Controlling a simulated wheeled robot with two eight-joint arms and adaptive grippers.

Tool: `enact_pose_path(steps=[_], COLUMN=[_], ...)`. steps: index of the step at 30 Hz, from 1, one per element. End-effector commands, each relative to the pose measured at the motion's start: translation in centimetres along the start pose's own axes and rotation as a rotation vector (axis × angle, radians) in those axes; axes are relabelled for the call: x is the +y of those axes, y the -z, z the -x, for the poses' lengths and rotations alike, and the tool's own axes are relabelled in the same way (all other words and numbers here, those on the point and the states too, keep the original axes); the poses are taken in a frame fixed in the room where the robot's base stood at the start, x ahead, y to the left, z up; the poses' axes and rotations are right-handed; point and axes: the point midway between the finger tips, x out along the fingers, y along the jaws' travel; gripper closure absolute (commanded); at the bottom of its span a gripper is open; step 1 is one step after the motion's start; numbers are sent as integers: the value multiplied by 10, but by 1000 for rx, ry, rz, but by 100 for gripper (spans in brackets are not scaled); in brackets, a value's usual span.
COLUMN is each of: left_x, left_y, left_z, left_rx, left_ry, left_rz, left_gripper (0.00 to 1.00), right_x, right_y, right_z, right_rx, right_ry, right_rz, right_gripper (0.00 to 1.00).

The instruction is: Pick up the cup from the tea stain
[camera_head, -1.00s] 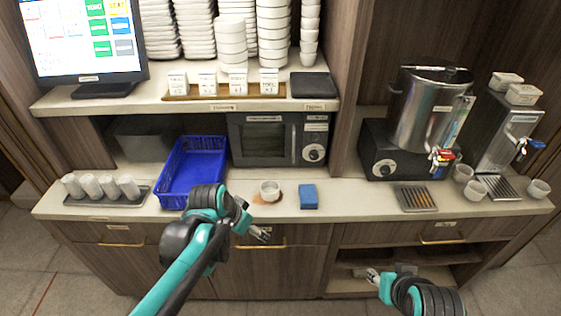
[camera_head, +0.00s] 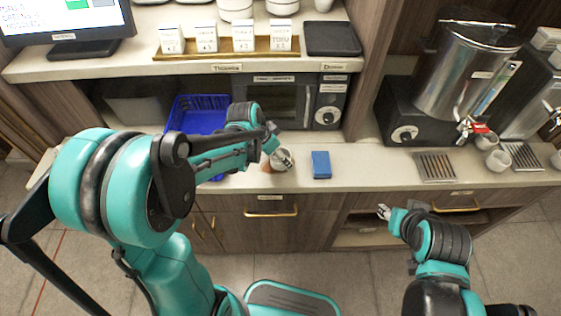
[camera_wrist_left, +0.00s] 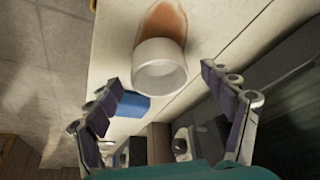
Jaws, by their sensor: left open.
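The white cup (camera_wrist_left: 160,66) stands on the counter at the edge of a brown tea stain (camera_wrist_left: 164,22) in the left wrist view. In the head view the cup (camera_head: 279,154) is partly hidden behind my left gripper (camera_head: 284,160), and part of the stain (camera_head: 266,167) shows beside it. In the left wrist view my left gripper (camera_wrist_left: 160,115) is open, its two fingers spread to either side below the cup, with nothing between them that I can see it grip. My right gripper (camera_head: 384,212) hangs in front of the counter, away from the cup; it looks empty and its fingers appear apart.
A blue sponge (camera_head: 321,165) lies right of the cup, also in the left wrist view (camera_wrist_left: 132,104). A blue basket (camera_head: 197,108) is at left, partly behind my arm. A microwave (camera_head: 290,102) stands behind. A drip tray (camera_head: 436,167) and hot-water urn (camera_head: 462,75) are at right.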

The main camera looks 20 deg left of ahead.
Motion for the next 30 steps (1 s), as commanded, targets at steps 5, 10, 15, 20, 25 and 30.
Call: enact_pose_path(steps=[5,10,15,20,25,30], left_x=[0,0,0,0,0,0], left_y=[0,0,0,0,0,2], left_z=[-24,-23,-23,-23,-23,-17], left_rx=[0,0,0,0,0,0], left_ry=[1,1,1,1,1,1], left_rz=[0,0,1,1,1,1], left_gripper=[18,18,55,73,73,73], right_x=[0,0,0,0,0,0], right_y=[-7,-6,-6,-6,-6,-4], right_z=[-9,-8,-8,-8,-8,-5], right_rx=[0,0,0,0,0,0], right_ry=[0,0,0,0,0,0], right_rz=[0,0,0,0,0,0], right_gripper=[60,60,60,60,60,60])
